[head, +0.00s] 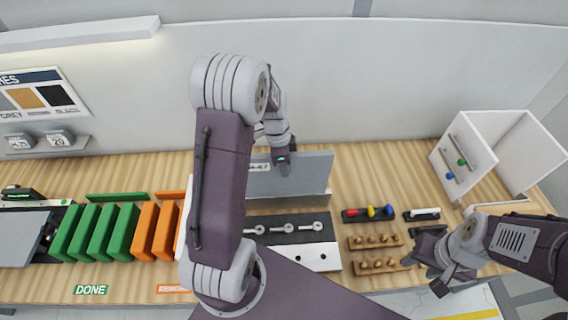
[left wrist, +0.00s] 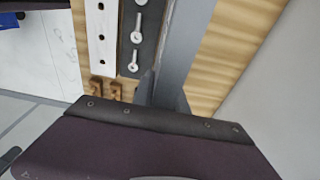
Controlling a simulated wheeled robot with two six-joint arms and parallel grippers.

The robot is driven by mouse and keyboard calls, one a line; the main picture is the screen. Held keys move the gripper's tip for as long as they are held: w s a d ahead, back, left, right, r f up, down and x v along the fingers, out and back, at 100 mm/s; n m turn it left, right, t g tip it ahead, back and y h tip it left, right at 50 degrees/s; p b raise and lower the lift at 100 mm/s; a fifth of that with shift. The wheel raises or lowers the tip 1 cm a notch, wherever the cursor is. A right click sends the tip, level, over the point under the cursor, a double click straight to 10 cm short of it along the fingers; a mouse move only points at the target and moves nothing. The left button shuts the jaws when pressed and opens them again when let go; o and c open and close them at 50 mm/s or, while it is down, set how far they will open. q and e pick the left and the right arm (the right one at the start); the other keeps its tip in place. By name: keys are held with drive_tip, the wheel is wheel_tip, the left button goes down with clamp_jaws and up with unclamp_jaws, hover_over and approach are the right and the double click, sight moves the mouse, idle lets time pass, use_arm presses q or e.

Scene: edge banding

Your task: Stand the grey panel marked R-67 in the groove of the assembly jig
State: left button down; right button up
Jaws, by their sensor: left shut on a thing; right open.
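The grey panel (head: 308,177) stands upright on edge, with a white label at its upper left partly hidden by my left arm. My left gripper (head: 283,160) is shut on the panel's top edge. In the left wrist view the panel (left wrist: 188,42) runs up from between the fingers (left wrist: 163,92). The assembly jig (head: 297,228), a black strip with several metal clamps and a white front rail, lies just in front of the panel. I cannot tell whether the panel's lower edge is in the groove. My right gripper (head: 438,275) is open and empty at the right.
Green panels (head: 98,232) and orange panels (head: 156,230) stand in a row at the left. Wooden peg blocks (head: 376,241) and a tray of coloured tools (head: 369,213) lie right of the jig. A white open box (head: 486,150) stands at the back right.

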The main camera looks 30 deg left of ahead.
use_arm(q)
drive_tip(key=b, duration=0.3)
hover_over(284, 190)
drive_tip(key=w, duration=0.2)
wheel_tip(284, 190, down, 5)
drive_tip(key=f+b, duration=0.7)
drive_tip(key=f, duration=0.1)
drive_tip(key=shift+s+a+f, duration=0.15)
drive_tip(key=shift+s+a, duration=0.15)
drive_tip(key=shift+f+b, duration=0.55)
drive_tip(key=shift+b, duration=0.2)
drive_tip(key=shift+s, duration=0.1)
drive_tip(key=c, duration=1.2)
unclamp_jaws()
drive_tip(key=shift+c, duration=0.2)
